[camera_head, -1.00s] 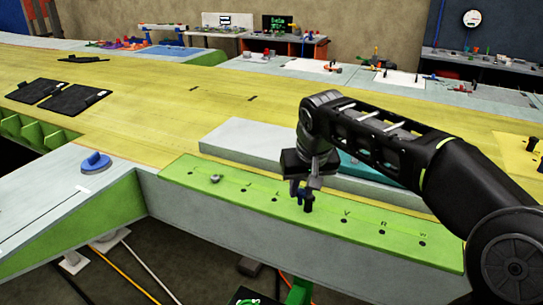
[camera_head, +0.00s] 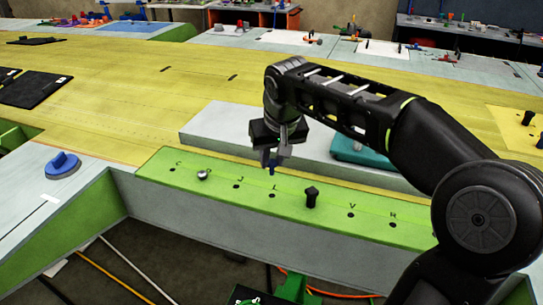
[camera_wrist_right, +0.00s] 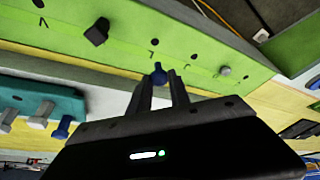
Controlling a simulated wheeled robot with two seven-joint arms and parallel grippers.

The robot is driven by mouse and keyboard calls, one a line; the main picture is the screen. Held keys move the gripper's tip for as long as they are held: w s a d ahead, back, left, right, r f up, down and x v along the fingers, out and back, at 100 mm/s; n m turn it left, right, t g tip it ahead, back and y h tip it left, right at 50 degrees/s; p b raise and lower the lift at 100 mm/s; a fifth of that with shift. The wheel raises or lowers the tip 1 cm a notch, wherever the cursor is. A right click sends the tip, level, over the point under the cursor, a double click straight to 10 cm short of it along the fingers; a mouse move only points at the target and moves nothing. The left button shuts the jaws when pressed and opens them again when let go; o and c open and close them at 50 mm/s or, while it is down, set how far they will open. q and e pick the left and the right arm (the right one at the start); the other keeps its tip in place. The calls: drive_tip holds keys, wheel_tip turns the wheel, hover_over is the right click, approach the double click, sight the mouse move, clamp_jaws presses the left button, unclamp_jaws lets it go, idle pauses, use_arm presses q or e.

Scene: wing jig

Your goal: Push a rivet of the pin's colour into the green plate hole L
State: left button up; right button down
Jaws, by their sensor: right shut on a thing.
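The green plate (camera_head: 222,190) has a row of lettered holes. Hole L (camera_head: 272,196) shows as an empty dark hole, also in the right wrist view (camera_wrist_right: 150,55). My right gripper (camera_head: 273,160) is shut on a blue rivet (camera_wrist_right: 158,72). The rivet hangs above the plate, a little behind hole L in the head view, apart from the hole. A black knobbed piece (camera_head: 311,197) stands in the plate just right of L. A silver rivet (camera_head: 202,175) sits near C. My left gripper is not in view.
A pale grey block (camera_head: 225,135) lies behind the plate. A teal holder (camera_head: 358,152) stands on it, partly behind my arm; the right wrist view shows rivets in it. A blue knob (camera_head: 62,164) is at far left. Holes J and V look empty.

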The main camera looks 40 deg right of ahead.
drive_tip(key=b, duration=0.5)
hover_over(271, 194)
drive_tip(key=s, duration=0.1)
wheel_tip(271, 194, down, 6)
drive_tip(key=shift+s+a+f, duration=0.15)
drive_tip(key=shift+a, duration=0.1)
drive_tip(key=shift+s, duration=0.1)
idle(0.3)
drive_tip(key=shift+f+b, duration=1.05)
drive_tip(key=shift+f, duration=0.25)
drive_tip(key=c, duration=1.1)
unclamp_jaws()
